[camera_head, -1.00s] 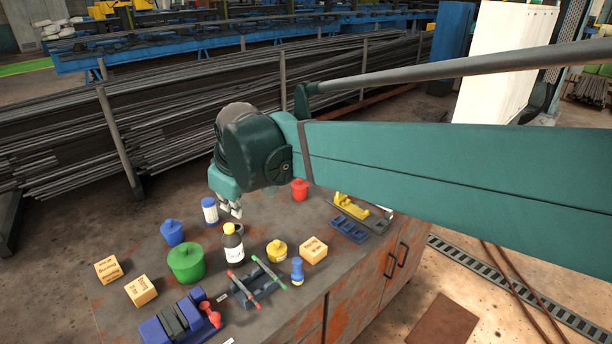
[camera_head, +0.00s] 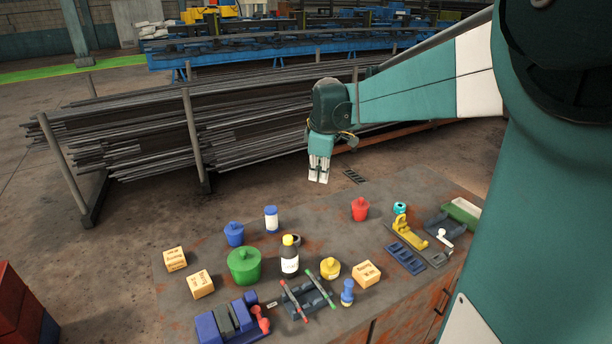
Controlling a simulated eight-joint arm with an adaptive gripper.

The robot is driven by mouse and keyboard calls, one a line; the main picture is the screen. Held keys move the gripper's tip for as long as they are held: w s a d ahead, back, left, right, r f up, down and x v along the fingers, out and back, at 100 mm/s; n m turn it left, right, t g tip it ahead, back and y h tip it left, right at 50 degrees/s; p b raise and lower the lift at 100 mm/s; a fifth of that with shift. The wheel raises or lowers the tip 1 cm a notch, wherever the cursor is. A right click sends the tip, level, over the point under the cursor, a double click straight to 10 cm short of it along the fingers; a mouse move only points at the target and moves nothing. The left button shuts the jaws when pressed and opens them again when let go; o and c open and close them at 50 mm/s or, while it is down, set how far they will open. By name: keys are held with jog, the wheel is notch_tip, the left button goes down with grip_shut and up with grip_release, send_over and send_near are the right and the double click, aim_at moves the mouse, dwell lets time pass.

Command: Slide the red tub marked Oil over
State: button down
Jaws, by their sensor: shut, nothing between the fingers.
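The red tub (camera_head: 360,209) stands upright on the cabinet top (camera_head: 330,222), toward its back and right of the middle. Its marking is too small to read. My gripper (camera_head: 318,180) points down above the back edge of the top, to the left of the red tub and higher than it in the picture. Its pale fingers are together, with nothing between them. It is apart from the tub, and the whole tub is in view.
The surface around the red tub is mostly bare.

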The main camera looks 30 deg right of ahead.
jog(key=w+d+f+n+g+p, duration=0.1)
jog(key=w+d+f+n+p, duration=0.15)
jog(key=d, duration=0.65)
jog(key=w+d+f+n+g+p, duration=0.15)
jog(key=w+d+f, duration=0.25)
jog(key=d, duration=0.5)
jog(key=w+d+f+n+p, duration=0.1)
jog(key=w+d+f+n, duration=0.15)
jog(key=d, duration=0.65)
jog(key=d+f+n+y+p, duration=0.1)
jog(key=d+f+n, duration=0.1)
jog(key=d+f, duration=0.7)
jog(key=shift+w+d+g+p, duration=0.2)
jog(key=shift+d+g+p, duration=0.2)
jog(key=shift+d, duration=0.85)
jog(key=shift+f, duration=0.25)
notch_tip(320, 180, down, 10)
jog(key=shift+r, duration=0.15)
jog(key=shift+a, duration=2.05)
